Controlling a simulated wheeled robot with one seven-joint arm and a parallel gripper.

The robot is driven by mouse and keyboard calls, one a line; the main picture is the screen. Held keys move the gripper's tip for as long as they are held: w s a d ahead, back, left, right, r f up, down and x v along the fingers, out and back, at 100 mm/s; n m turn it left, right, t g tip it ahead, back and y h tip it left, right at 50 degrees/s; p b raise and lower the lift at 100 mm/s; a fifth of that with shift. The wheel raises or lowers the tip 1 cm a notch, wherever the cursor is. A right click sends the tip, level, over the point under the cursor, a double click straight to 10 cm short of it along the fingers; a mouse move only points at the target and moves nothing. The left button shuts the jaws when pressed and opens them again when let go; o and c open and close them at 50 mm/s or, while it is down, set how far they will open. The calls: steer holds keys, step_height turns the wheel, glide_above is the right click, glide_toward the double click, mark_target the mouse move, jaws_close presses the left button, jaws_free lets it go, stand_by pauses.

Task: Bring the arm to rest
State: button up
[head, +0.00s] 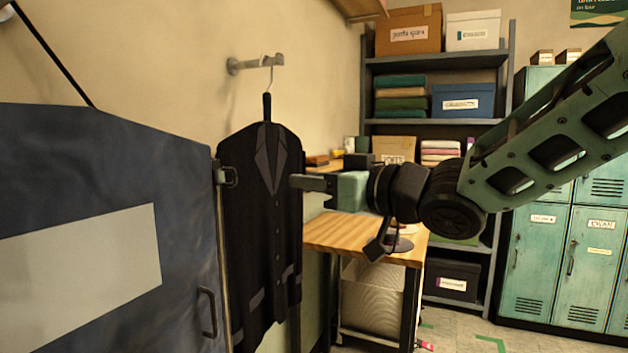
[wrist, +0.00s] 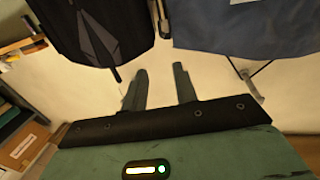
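My gripper (head: 297,182) is at the middle of the head view, held out level and pointing left, with my arm reaching in from the right. In the wrist view its two fingers (wrist: 160,72) stand apart with nothing between them, so it is open and empty. In the head view the fingertips appear close to the right edge of a dark jacket (head: 262,225) on a hanger. The jacket also shows at the top left of the wrist view (wrist: 95,25). I see no contact, but the exact gap cannot be told.
A blue panel (head: 85,200) with a handle fills the left. A wooden table (head: 365,238) stands below my gripper. A shelf rack (head: 437,61) with boxes and folded cloths stands behind, with green lockers (head: 583,260) at right. Some floor (head: 500,338) shows at the lower right.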

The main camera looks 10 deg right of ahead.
steer(key=s+f+m+g+h+p, duration=0.2)
steer(key=s+f+g+h+p, duration=0.45)
steer(key=s+f, duration=0.4)
steer(key=s+d+f+g+h+p, duration=0.1)
steer(key=s+f+g+h, duration=0.1)
steer(key=s, duration=0.6)
steer(key=s+d+f+n+g+h+p, duration=0.1)
steer(key=s+f+g, duration=0.3)
steer(key=s, duration=0.4)
steer(key=shift+s+f+g+h+p, duration=0.4)
steer(key=shift+g+h, duration=0.25)
steer(key=shift+h, duration=0.1)
steer(key=shift+w, duration=0.1)
